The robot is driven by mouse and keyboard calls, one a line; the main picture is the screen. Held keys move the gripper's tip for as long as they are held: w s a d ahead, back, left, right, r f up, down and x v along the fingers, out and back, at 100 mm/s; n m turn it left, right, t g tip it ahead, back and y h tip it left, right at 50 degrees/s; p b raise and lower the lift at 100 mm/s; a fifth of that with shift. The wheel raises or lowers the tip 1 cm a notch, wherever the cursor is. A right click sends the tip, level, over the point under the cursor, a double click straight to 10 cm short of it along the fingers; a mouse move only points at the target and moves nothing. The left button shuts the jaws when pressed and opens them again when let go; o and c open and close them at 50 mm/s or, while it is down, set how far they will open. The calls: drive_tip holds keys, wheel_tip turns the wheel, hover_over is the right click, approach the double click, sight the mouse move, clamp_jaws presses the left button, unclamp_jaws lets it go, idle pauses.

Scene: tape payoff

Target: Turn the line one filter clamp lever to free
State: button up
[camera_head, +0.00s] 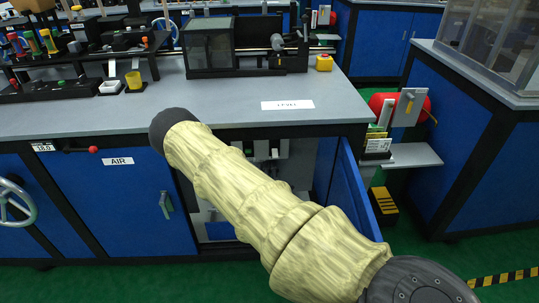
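I cannot pick out the line one filter clamp lever for sure. An open cabinet under the bench (218,231) shows pale grey fittings (263,149) inside, small and partly hidden by my arm. Its blue door (348,190) stands open on the right. My arm, in a pale yellow cover, reaches from the lower right up to a dark joint in front of the bench edge. My gripper is not visible, so I cannot see where it is or what it touches.
The grey bench top (230,112) carries a white label (287,105), a dark clear-sided box (209,47) and a yellow cup (134,80). A closed blue door marked AIR (118,161) is at left. A red cylinder (385,104) and grey shelf (412,155) stand right.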

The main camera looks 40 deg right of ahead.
drive_tip(key=v, duration=1.2)
idle(0.5)
drive_tip(key=s+a+f+m+g+y, duration=0.7)
drive_tip(key=s+a+f+m+g, duration=0.15)
drive_tip(key=s+a+f, duration=0.65)
drive_tip(key=s+a+r+m+g+y, duration=0.1)
drive_tip(key=s+a+g+y, duration=0.15)
drive_tip(key=s+a, duration=0.5)
drive_tip(key=s+a+r+m+g+y, duration=0.1)
drive_tip(key=s+a+r+g+y, duration=0.15)
drive_tip(key=s+a, duration=0.45)
wheel_tip(320, 180, up, 18)
drive_tip(key=p, duration=1.8)
drive_tip(key=shift+w+a+f+h+p, duration=0.15)
drive_tip(key=shift+w+a+h+p, duration=0.15)
drive_tip(key=shift+w+a, duration=0.05)
